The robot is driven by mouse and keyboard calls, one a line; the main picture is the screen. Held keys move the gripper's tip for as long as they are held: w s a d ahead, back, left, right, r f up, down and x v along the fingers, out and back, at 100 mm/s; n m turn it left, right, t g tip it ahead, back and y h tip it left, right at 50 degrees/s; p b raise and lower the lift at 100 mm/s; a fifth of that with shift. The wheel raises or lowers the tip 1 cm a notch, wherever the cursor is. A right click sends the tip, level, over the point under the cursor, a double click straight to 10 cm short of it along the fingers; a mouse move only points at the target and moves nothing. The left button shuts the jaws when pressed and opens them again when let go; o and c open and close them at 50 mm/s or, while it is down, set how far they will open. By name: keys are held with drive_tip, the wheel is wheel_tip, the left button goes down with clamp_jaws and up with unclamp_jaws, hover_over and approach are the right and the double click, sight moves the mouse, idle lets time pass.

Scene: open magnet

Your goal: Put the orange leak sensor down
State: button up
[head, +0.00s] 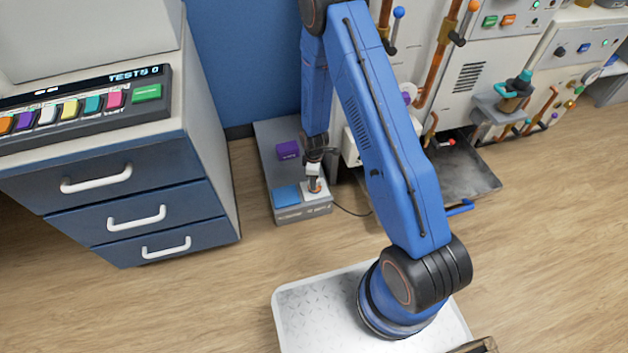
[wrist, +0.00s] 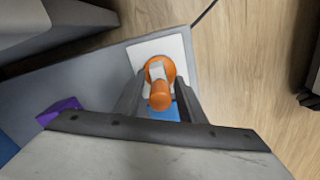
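The orange leak sensor (wrist: 160,97) has a round base and a knob-like upper part. In the wrist view it is over the white square pad (wrist: 176,47) and seems to stand on it. In the head view the sensor (head: 314,186) shows small at the white pad (head: 322,195). My gripper (wrist: 160,80) points down around the sensor, one finger on each side. Its fingers look apart, with narrow gaps beside the knob. Contact low at the base is hard to tell.
A blue pad (head: 286,196) lies next to the white one, and a purple block (head: 287,150) sits farther back on the grey bench (head: 262,135). A drawer cabinet (head: 150,200) stands left. A machine with pipes and an open tray (head: 465,180) stands right. A cable runs from the bench.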

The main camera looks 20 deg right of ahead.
wheel_tip(320, 180, up, 12)
drive_tip(key=shift+r, duration=0.2)
idle(0.4)
drive_tip(key=s+d+r+m+t, duration=0.1)
drive_tip(key=s+r+m, duration=0.15)
drive_tip(key=r, duration=0.75)
drive_tip(key=s+d+r+m, duration=0.2)
drive_tip(key=s+r, duration=0.1)
drive_tip(key=r, duration=0.6)
drive_tip(key=s+d+r+m+t, duration=0.1)
drive_tip(key=s+r+m, duration=0.15)
drive_tip(key=r, duration=0.75)
drive_tip(key=s+d+r+m+t, duration=0.1)
drive_tip(key=s+r+m, duration=0.1)
drive_tip(key=s+r, duration=0.3)
drive_tip(key=s+d+r+m+t, duration=0.1)
drive_tip(key=s+r, duration=0.4)
drive_tip(key=s, duration=0.7)
drive_tip(key=s+d+r+m, duration=0.1)
drive_tip(key=s+r+m, duration=0.2)
drive_tip(key=s+r, duration=0.2)
drive_tip(key=s, duration=0.3)
drive_tip(key=shift+s+d+m+t, duration=0.15)
drive_tip(key=shift+s+m+t, duration=0.15)
drive_tip(key=shift+t, duration=0.1)
